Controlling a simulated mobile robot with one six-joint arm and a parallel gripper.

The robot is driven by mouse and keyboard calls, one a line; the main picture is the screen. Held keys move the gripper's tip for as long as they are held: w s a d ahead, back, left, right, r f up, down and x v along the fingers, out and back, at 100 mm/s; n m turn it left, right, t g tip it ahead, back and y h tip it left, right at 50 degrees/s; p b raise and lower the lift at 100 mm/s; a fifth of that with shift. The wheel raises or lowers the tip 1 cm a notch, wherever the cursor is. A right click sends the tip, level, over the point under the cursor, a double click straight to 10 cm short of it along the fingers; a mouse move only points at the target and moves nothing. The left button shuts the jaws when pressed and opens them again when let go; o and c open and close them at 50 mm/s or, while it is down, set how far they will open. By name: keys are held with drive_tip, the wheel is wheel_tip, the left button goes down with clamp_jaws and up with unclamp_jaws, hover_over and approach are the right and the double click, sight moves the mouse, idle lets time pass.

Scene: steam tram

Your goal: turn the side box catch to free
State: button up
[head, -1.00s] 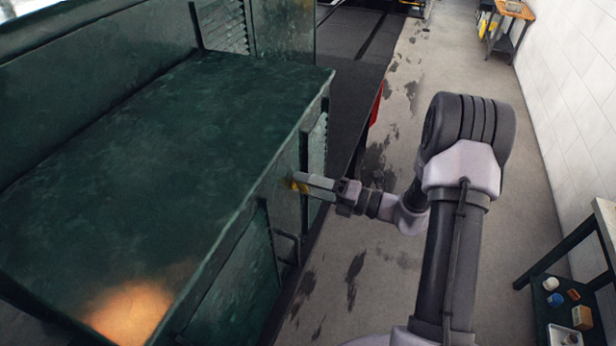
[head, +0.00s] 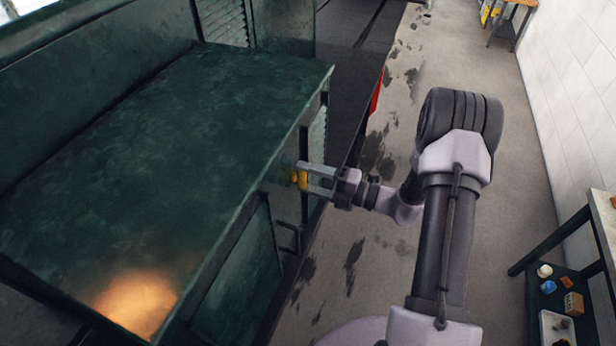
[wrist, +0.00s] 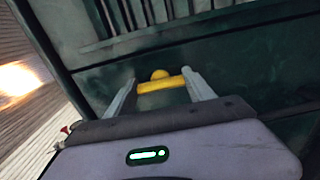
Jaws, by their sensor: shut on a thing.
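The yellow side box catch (head: 301,181) sits on the side of the dark green box (head: 150,150), just below its top edge. In the wrist view the catch (wrist: 162,85) is a yellow bar with a rounded knob behind it, lying nearly level across the picture. My gripper (head: 305,175) reaches it from the right. In the wrist view the two grey fingers of my gripper (wrist: 160,78) stand at the two ends of the bar and are shut on it. The fingers hide part of the catch in the head view.
A dark handle (head: 288,237) projects from the box side below the catch. The grey floor (head: 350,265) right of the box is clear. A shelf table (head: 555,235) with small items stands at the lower right, near a white wall (head: 570,110).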

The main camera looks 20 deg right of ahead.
drive_tip(key=o, duration=1.4)
drive_tip(key=b+v, duration=0.2)
drive_tip(key=v, duration=1.5)
drive_tip(key=shift+s+d+b, duration=0.15)
drive_tip(key=shift+b, duration=0.15)
